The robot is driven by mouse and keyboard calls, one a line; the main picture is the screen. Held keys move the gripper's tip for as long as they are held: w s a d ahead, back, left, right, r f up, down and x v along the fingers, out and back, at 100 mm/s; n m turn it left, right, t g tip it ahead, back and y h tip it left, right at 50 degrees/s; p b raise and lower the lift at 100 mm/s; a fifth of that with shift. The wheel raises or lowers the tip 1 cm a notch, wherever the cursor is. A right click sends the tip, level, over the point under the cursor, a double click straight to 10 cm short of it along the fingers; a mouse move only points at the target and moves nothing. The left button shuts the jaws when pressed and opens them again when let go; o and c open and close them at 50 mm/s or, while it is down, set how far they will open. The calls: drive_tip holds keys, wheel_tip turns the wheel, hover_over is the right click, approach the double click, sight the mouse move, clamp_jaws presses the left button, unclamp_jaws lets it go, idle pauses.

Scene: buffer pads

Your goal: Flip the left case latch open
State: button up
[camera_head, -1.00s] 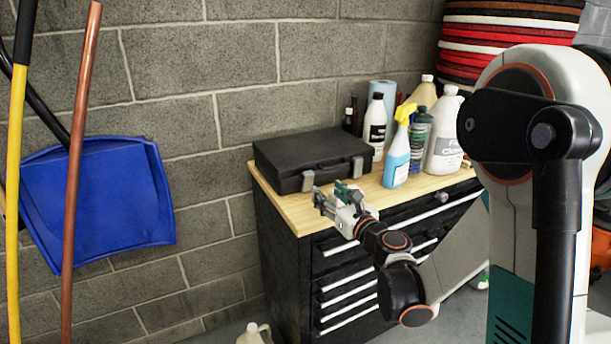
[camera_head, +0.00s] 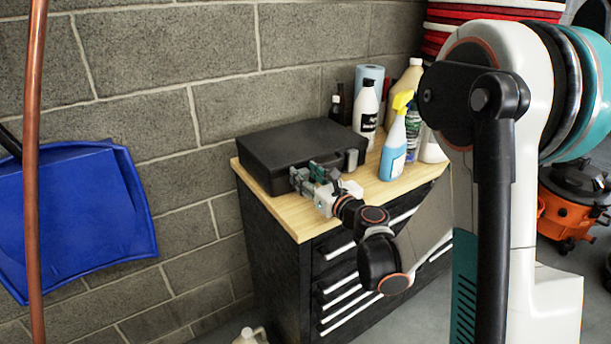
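A closed black case (camera_head: 292,148) lies flat on the wooden top of the black tool cabinet. Its right latch (camera_head: 352,160) shows as a small grey piece on the front face. The left latch is hidden behind my gripper. My gripper (camera_head: 303,178) is at the front left of the case, right by where the left latch sits. I cannot tell whether it touches the latch. The fingers are small and overlap the case front, so their opening is unclear.
A blue spray bottle with yellow head (camera_head: 396,140), a white bottle (camera_head: 366,112) and other bottles stand right of the case. The wooden top (camera_head: 290,218) is clear in front. A brick wall (camera_head: 200,60) rises behind. A blue dustpan (camera_head: 75,215) hangs at left.

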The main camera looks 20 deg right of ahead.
drive_tip(key=c, duration=0.6)
drive_tip(key=shift+f, duration=0.1)
drive_tip(key=shift+s+d+f+t, duration=0.15)
drive_tip(key=shift+s+t, duration=0.2)
drive_tip(key=shift+t, duration=0.35)
drive_tip(key=o, duration=1)
drive_tip(key=shift+o, duration=0.2)
